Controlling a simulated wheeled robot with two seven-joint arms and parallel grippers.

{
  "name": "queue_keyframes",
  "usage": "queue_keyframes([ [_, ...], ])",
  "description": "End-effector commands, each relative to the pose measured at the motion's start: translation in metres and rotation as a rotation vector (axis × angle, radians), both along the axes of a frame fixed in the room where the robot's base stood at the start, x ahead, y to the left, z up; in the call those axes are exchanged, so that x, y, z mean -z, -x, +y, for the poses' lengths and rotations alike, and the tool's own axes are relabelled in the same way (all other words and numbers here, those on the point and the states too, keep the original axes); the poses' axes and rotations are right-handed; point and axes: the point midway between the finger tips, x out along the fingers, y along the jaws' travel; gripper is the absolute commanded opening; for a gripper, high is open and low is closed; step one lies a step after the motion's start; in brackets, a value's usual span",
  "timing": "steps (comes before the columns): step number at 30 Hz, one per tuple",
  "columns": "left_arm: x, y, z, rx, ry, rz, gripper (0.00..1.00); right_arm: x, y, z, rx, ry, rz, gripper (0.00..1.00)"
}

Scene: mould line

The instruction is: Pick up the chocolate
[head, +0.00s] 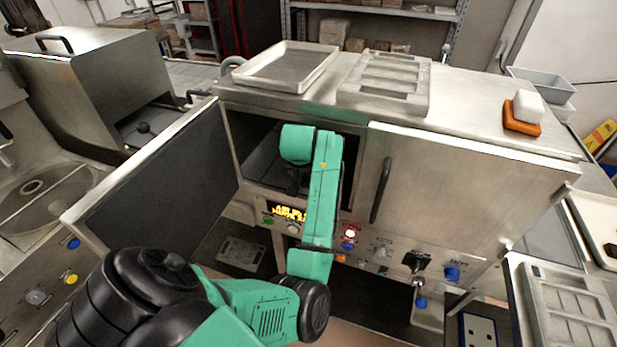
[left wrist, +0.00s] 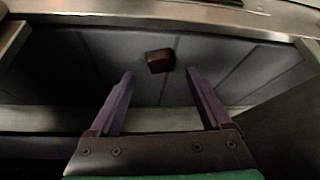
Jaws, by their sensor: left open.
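The chocolate (left wrist: 159,61) is a small dark brown block. In the left wrist view it lies on the grey panelled floor inside the machine's compartment, just beyond my fingertips and roughly between their lines. My left gripper (left wrist: 158,80) is open with nothing between its two purple fingers. In the head view my green left arm reaches into the open compartment (head: 258,165) of the steel machine, and the gripper is mostly hidden in the dark there. The chocolate cannot be made out in the head view. My right gripper is not in view.
An open door (head: 155,175) stands left of the compartment; a closed door (head: 450,200) with a handle is on the right. On top are a shallow tray (head: 262,82), a mould (head: 388,83), and a white block (head: 528,106) on an orange piece. Control knobs line the front below.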

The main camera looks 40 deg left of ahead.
Motion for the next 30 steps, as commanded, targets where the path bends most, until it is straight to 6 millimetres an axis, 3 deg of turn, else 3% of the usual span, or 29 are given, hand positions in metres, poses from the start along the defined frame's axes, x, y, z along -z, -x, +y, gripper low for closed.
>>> queue_keyframes([
  [2,0.009,-0.005,0.003,0.001,0.002,0.007,0.82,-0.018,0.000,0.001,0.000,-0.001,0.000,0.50],
  [6,0.028,-0.013,0.008,0.000,-0.001,0.002,0.82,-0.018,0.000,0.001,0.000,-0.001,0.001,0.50],
  [11,0.031,-0.014,0.008,0.000,-0.001,0.000,0.82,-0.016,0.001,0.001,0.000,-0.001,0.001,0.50],
  [12,0.031,-0.014,0.008,0.001,-0.001,-0.001,0.78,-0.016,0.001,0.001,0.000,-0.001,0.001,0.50],
  [18,0.030,-0.014,0.008,0.001,0.000,0.000,0.02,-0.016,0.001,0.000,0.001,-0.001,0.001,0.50],
  [30,0.029,-0.015,0.008,0.001,-0.001,-0.001,0.00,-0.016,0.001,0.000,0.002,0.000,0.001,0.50],
])
